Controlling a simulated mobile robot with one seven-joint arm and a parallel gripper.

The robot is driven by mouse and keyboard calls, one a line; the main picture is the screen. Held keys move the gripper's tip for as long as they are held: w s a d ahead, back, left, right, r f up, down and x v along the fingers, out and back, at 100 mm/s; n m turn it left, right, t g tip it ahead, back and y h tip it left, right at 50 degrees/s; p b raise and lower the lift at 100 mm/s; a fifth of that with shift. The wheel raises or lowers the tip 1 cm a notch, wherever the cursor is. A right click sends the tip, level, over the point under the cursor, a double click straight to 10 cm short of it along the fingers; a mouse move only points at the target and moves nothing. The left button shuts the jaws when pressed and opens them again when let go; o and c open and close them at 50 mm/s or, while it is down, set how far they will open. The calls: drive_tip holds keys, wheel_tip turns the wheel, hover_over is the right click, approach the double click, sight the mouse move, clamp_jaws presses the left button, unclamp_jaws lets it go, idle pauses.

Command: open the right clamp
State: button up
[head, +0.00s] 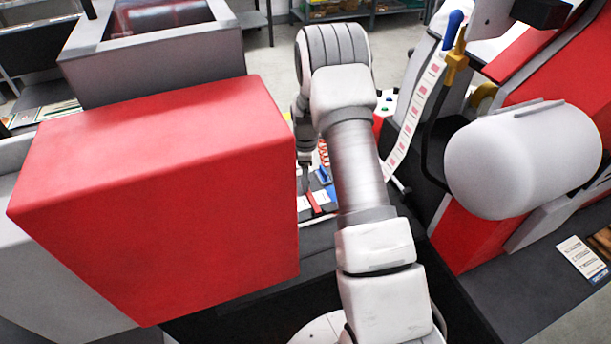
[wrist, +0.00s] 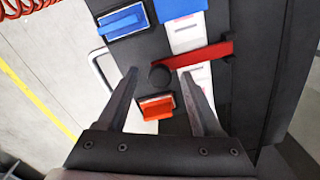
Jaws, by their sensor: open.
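In the wrist view a red clamp lever (wrist: 205,53) lies across a white label strip (wrist: 190,36). A black round knob (wrist: 160,75) sits at its left end. My gripper (wrist: 159,73) is open, its fingertips on either side of the knob in the picture, with nothing held. I cannot tell whether they touch it or how high they are. A blue clamp part (wrist: 180,8) lies at the top edge, partly cut off. In the head view the red lever (head: 314,203) shows small beside my arm. The pictures do not settle which clamp is the right one.
A blue rocker (wrist: 122,24) and an orange rocker (wrist: 156,106) sit on the dark panel near my fingers. A big red box (head: 160,190) stands left of my arm. A white roller (head: 520,160) and a blue-handled lever (head: 452,28) stand right.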

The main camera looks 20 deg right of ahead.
drive_tip(key=shift+c, duration=0.2)
clamp_jaws()
idle(1.2)
